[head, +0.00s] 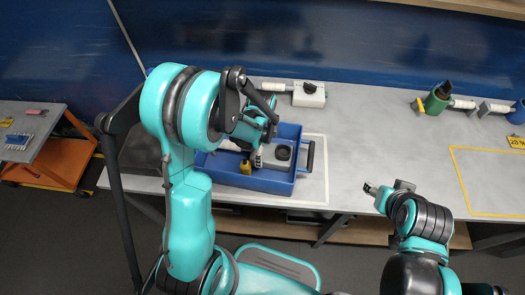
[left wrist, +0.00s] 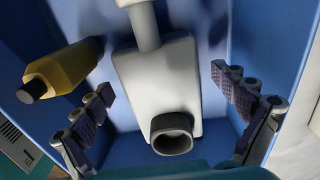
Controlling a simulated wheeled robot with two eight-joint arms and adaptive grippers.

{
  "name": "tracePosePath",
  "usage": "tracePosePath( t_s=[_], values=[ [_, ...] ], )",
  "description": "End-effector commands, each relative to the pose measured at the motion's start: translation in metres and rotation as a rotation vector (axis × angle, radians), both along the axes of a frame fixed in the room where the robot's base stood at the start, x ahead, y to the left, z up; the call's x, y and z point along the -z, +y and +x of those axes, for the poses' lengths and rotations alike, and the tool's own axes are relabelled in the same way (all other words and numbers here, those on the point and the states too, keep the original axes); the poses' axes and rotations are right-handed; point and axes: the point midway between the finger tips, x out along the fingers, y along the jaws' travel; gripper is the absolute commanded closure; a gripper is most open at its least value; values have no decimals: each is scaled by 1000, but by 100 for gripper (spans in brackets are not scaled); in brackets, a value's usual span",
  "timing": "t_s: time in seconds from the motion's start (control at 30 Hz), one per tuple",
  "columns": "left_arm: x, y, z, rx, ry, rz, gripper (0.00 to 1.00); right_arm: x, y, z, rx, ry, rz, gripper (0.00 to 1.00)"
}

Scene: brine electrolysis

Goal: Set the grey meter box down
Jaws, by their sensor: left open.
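The grey meter box (left wrist: 165,85) is a pale flat box with a black ring on one end and a light stem at the other. It lies inside the blue crate (head: 262,184); in the head view its black ring (head: 283,153) shows beside my gripper. My left gripper (head: 260,150) is over the crate, and in the left wrist view its fingers (left wrist: 172,108) are spread wide on either side of the box, with visible gaps. My right gripper (head: 372,189) is over the table's front edge, away from the crate; its jaws are too small to read.
A yellow bottle (left wrist: 62,70) lies in the crate left of the box. A similar white device (head: 309,95) stands behind the crate. A green item (head: 437,99) is at the back right. The table middle (head: 375,140) is clear; a yellow outline (head: 455,175) marks the right.

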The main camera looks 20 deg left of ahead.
Motion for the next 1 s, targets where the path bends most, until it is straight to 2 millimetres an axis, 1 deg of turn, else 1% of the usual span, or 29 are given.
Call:
tracePosePath(
  t_s=[0.03,0.1,0.3,0.4,0.57,0.63,0.77,0.9,1.0],
  values=[
    [-15,0,-1,0,0,0,2,-7,0,0,0,0,0,52],
    [-32,0,-1,0,0,0,2,-13,0,0,0,0,0,52],
    [-74,0,0,0,0,0,2,-26,0,0,0,0,0,52],
    [-89,0,0,0,0,0,2,-30,0,0,0,0,0,52],
    [-103,0,-1,-8,-4,0,2,-32,0,0,0,0,0,52],
    [-110,0,-4,-44,-19,0,2,-32,0,0,0,0,0,52],
    [-137,-1,-18,-211,-93,-8,2,-32,0,0,0,0,0,52],
    [-173,-3,-43,-497,-217,-53,2,-32,0,0,0,0,0,52],
    [-193,-4,-63,-708,-304,-111,2,-32,0,0,0,0,0,52]
  ],
)
